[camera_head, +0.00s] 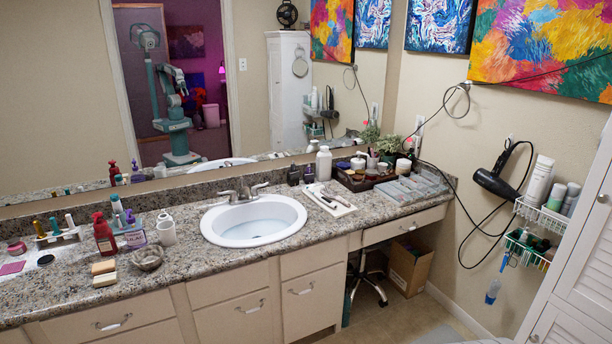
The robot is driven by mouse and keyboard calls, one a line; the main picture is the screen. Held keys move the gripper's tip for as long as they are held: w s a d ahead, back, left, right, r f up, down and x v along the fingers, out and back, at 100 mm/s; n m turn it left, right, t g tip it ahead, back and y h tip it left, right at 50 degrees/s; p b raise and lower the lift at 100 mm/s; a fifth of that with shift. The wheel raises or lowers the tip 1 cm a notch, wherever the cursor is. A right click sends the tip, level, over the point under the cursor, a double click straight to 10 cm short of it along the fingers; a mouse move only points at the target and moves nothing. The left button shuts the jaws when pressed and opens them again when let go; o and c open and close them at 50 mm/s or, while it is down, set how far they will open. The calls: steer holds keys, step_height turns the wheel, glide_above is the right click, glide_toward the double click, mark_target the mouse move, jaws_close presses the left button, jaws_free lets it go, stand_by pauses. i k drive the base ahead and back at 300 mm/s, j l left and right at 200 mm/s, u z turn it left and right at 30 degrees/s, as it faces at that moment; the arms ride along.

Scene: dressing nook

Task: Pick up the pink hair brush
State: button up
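I cannot make out a pink hair brush for certain. On the counter (225,268), a white cloth or tray (343,210) right of the sink holds a dark, slim, brush-like item (327,201); its exact kind is too small to tell. A flat pink square (12,268) lies at the counter's far left, near a small round pink jar (17,247). My gripper is not directly in view. The mirror shows a teal and white robot arm, which I cannot tell for sure is mine.
The sink (253,220) sits mid-counter. Left of it stand a red pump bottle (104,236), a white cup (166,233) and a bowl (148,258). A dark tray (362,184) of toiletries is at right. A hair dryer (494,181) hangs on the wall. A cardboard box (408,268) sits below.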

mark_target(327, 193)
steer(key=i+j+z, duration=0.2)
steer(key=i+j, duration=0.25)
steer(key=i+l+u, duration=0.2)
steer(key=i+l, duration=0.15)
steer(key=i, duration=0.35)
steer(key=i+l+u, duration=0.15)
steer(key=i+l, duration=0.3)
steer(key=i, duration=0.25)
steer(key=i+l+u, duration=0.2)
steer(key=i+l, duration=0.6)
steer(key=l, duration=0.15)
steer(key=i+j+u, duration=0.05)
